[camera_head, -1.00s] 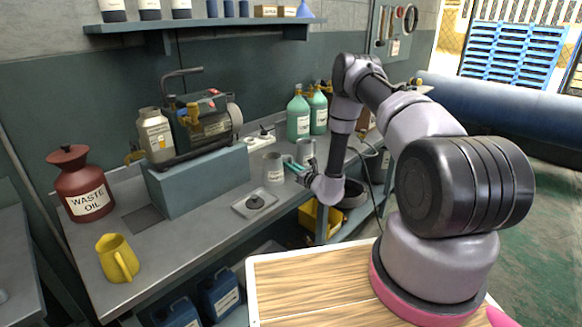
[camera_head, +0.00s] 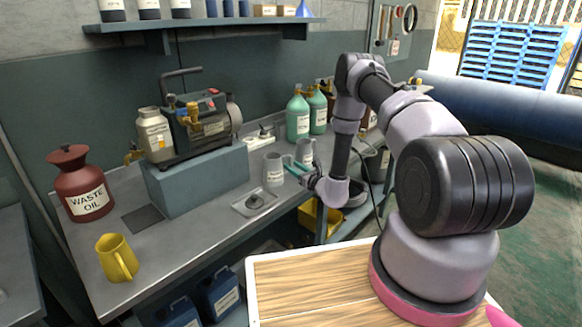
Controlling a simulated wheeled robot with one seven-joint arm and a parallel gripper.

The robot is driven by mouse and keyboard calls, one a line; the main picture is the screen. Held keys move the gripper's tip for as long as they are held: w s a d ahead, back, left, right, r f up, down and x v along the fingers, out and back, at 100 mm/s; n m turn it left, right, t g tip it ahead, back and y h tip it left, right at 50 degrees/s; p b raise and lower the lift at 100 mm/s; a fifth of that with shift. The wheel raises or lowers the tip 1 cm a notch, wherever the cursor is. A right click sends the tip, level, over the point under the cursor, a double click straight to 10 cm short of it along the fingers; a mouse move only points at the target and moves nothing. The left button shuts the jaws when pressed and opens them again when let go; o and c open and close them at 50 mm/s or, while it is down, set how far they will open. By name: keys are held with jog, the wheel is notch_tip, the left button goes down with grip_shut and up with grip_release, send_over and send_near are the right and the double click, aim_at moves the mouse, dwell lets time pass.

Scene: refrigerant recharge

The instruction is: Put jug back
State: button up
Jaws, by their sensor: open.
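A grey jug (camera_head: 273,170) with a white label stands upright on the grey workbench (camera_head: 205,228), right of the pump's blue block. A second grey labelled jug (camera_head: 305,152) stands just behind it to the right. A yellow jug (camera_head: 117,257) stands at the bench's front left. My gripper (camera_head: 294,167) is over the bench at the right side of the front grey jug, its teal fingers pointing left towards the handle. The jaws are open. The fingertips are small here, and I cannot tell whether they touch the handle.
A small square plate with a dark knob (camera_head: 255,202) lies in front of the jug. The vacuum pump (camera_head: 200,125) stands on a blue block (camera_head: 195,180). Green bottles (camera_head: 298,116) stand behind. A red waste oil can (camera_head: 82,185) is at left. The front middle of the bench is clear.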

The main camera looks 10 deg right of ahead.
jog(key=v, duration=1)
jog(key=a+r+n+g+y, duration=0.2)
jog(key=a+r+n+y, duration=0.2)
jog(key=r, duration=0.5)
jog(key=a+r+n+g+y, duration=0.3)
jog(key=a+r+y, duration=0.1)
jog(key=r, duration=0.4)
jog(key=s+a+r+n+g, duration=0.3)
jog(key=s+r+n+g, duration=0.2)
jog(key=r, duration=0.2)
jog(key=s+a+r+n+g, duration=0.3)
jog(key=s+r+n+g, duration=0.15)
jog(key=r, duration=0.25)
jog(key=s+d+r+n+g+h, duration=0.25)
jog(key=s+r+n+h, duration=0.45)
jog(key=s, duration=0.7)
jog(key=s+d+r+n+t+h, duration=0.3)
jog(key=s+d+r+t+h, duration=0.3)
jog(key=d+r, duration=0.3)
jog(key=s+d+t, duration=0.1)
jog(key=d, duration=0.1)
jog(key=shift+d+n+t+h, duration=0.3)
jog(key=shift+n+t, duration=0.05)
jog(key=shift+t, duration=0.05)
